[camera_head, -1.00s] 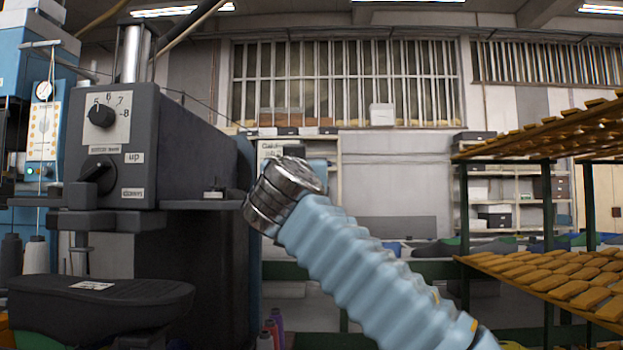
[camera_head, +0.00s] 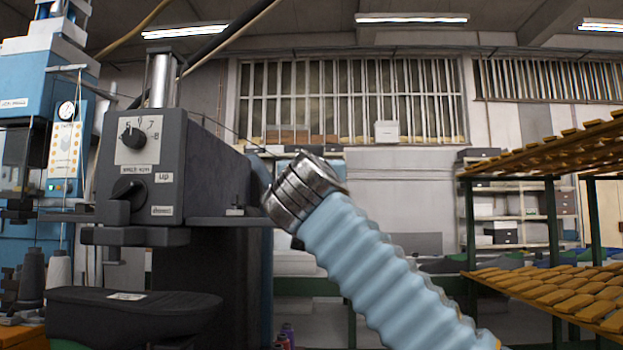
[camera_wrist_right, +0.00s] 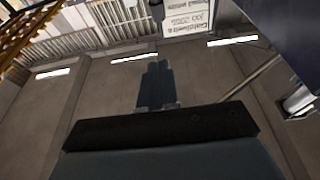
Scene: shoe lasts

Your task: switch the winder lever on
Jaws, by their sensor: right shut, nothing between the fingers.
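A dark grey machine (camera_head: 222,175) stands at left in the head view. Its front has a numbered dial (camera_head: 133,138) and a lower dark rotary knob (camera_head: 129,191) beside an "up" label. I cannot tell which part is the winder lever. My right arm, in a light blue ribbed sleeve, reaches up from the bottom right to a metal wrist by the machine's right side; its fingers do not show there. In the right wrist view my right gripper (camera_wrist_right: 156,84) is shut and empty, pointing toward the ceiling and wall. My left gripper is not in view.
Thread cones (camera_head: 32,275) stand at the lower left, beside a dark padded arm (camera_head: 130,312) of the machine. A white printed sign (camera_wrist_right: 187,16) shows in the right wrist view.

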